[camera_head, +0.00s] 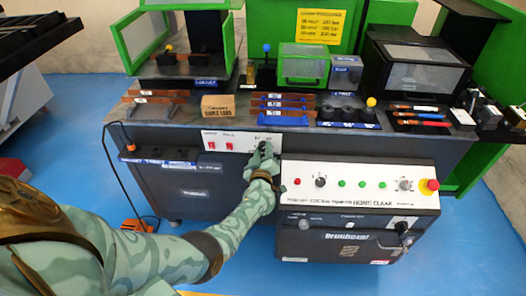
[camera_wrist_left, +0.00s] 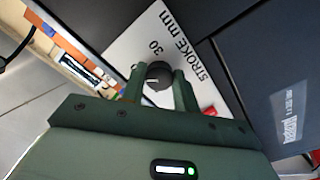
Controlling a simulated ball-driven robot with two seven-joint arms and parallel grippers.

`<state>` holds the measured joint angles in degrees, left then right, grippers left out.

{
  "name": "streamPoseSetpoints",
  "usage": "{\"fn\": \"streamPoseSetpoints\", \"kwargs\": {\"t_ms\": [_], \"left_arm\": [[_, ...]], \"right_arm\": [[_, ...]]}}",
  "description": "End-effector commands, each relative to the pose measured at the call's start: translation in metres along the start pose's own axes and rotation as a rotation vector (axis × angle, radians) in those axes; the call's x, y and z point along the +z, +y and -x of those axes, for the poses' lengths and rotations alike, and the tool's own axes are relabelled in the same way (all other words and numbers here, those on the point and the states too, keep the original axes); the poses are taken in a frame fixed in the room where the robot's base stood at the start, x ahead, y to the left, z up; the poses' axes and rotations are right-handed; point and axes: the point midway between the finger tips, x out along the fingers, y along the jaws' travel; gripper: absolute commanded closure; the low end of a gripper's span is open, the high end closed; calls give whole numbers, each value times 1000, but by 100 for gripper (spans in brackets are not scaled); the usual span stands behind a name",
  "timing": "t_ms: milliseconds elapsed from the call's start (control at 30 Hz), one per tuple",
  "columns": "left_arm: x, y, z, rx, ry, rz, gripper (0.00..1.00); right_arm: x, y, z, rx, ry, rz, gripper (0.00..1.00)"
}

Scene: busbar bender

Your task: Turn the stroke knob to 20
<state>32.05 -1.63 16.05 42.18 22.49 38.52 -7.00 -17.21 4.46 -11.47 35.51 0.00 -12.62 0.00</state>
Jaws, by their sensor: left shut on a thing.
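The stroke knob (camera_wrist_left: 158,76) is a round dark knob with a light pointer line, on a white panel (camera_wrist_left: 196,28) marked "STROKE mm" and "30" in the left wrist view. My left gripper (camera_wrist_left: 160,84) has its two green fingers on either side of the knob and is shut on it. The pointer line is partly in view; the number it points at cannot be told. In the head view my left gripper (camera_head: 263,155) is at the right end of the white panel (camera_head: 225,140) on the bench front and hides the knob. My right gripper is not in view.
A control box (camera_head: 357,185) with a red emergency button (camera_head: 432,186) stands close to the right of my left gripper. Above the panel, the bench top holds a cardboard box (camera_head: 218,105) and blue racks of copper bars (camera_head: 285,106). Blue floor is free at the lower right.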

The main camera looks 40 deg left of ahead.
Motion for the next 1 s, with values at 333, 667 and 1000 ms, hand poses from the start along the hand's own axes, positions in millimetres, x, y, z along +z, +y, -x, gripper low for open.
{"fn": "streamPoseSetpoints", "kwargs": {"t_ms": [333, 667, 1000], "left_arm": [[4, -1, 2, -1, -8, -31, 93], [3, -1, 2, -1, -7, -30, 48], [1, 0, 2, -1, -3, -29, 48]], "right_arm": [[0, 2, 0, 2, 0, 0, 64], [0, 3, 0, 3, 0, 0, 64], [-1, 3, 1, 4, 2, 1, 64]]}}
